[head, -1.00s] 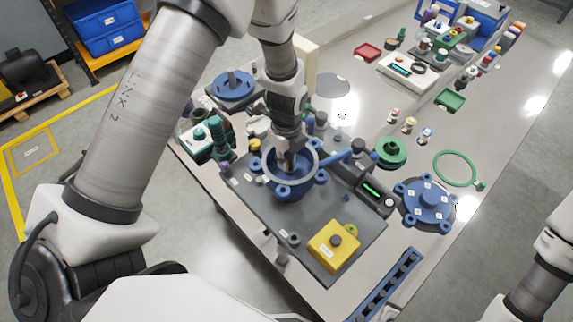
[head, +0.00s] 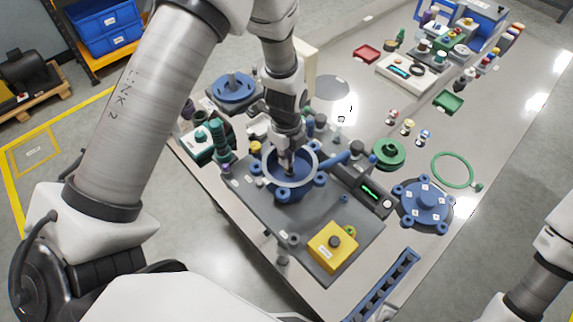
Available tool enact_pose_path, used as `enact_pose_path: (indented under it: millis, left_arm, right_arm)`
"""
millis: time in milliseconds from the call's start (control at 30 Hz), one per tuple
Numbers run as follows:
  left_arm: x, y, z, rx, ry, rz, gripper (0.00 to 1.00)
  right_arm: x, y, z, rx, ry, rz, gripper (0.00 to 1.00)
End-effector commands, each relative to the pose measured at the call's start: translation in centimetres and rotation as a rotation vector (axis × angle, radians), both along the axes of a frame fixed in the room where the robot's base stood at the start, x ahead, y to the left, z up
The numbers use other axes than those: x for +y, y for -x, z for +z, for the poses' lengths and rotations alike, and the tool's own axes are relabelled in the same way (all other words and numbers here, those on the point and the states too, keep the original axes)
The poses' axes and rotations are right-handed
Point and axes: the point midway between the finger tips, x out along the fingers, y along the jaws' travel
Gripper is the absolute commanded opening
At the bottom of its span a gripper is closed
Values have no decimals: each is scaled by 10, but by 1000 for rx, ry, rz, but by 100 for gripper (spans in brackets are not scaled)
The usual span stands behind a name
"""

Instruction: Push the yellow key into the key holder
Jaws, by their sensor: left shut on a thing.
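My left gripper (head: 290,150) points down into the middle of a blue round housing (head: 291,191) with a pale ring on top. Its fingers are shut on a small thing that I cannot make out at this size. I cannot clearly make out the yellow key or its holder. A small yellow piece (head: 255,147) shows just left of the ring, but I cannot tell what it is. My right gripper is out of view; only part of my right arm shows at the right edge.
A yellow box (head: 333,247) with a dark button sits on the grey plate's (head: 250,207) front right. A blue flanged cover (head: 425,202), a green spool (head: 389,154) and a green ring (head: 453,170) lie to the right. Green stacked parts (head: 218,139) stand to the left.

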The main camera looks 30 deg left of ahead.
Motion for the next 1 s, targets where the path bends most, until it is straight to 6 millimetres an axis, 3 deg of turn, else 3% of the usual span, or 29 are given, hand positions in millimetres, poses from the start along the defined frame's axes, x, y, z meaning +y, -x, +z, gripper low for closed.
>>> enact_pose_path:
  millis: [600,1000]
  left_arm:
    - [0,-1,49,-2,0,0,0]
    - [0,0,50,-1,-1,0,0]
  right_arm:
    - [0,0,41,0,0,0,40]
    - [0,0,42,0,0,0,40]
